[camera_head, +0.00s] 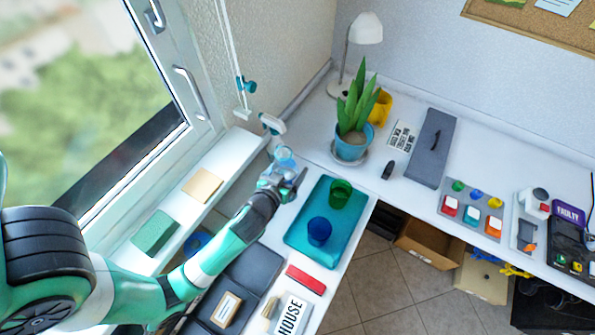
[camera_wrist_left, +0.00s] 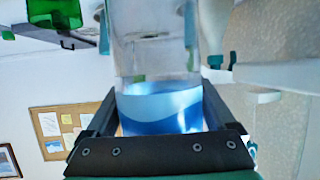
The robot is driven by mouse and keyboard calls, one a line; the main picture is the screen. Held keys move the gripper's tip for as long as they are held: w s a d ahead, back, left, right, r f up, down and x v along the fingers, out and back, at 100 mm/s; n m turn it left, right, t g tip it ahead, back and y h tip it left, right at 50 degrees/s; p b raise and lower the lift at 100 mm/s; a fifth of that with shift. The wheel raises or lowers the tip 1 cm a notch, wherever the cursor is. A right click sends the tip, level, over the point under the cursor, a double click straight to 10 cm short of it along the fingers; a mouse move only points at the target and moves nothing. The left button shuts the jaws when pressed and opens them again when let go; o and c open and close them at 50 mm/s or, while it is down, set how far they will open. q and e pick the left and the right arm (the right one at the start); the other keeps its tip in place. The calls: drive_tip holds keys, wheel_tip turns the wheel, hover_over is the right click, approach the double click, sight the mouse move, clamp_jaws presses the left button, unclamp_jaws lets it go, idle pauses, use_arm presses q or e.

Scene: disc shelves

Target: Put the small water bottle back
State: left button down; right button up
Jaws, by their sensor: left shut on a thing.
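My left gripper (camera_head: 290,181) is at the far left end of the desk, beside the teal tray. It is shut on the small water bottle (camera_head: 284,156), whose clear top shows just beyond the gripper. In the left wrist view the bottle (camera_wrist_left: 160,104) is clear with a blue band and sits between the two fingers of the gripper (camera_wrist_left: 160,125). Its far end runs out of that picture. I cannot tell from these views whether the bottle touches a surface. My right gripper is not in view.
The teal tray (camera_head: 308,250) holds a green cup (camera_head: 340,191) and a blue cup (camera_head: 319,231). A potted plant (camera_head: 353,128) and a lamp (camera_head: 364,29) stand behind. The window sill (camera_head: 180,208) and window handle (camera_head: 190,91) are at the left.

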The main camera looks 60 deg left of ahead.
use_arm(q)
drive_tip(key=w+a+f+b, duration=0.5)
drive_tip(key=f, duration=0.5)
drive_tip(key=shift+w+a, duration=0.15)
drive_tip(key=shift+a, duration=0.25)
drive_tip(key=shift+w+f, duration=0.1)
drive_tip(key=shift+f, duration=0.05)
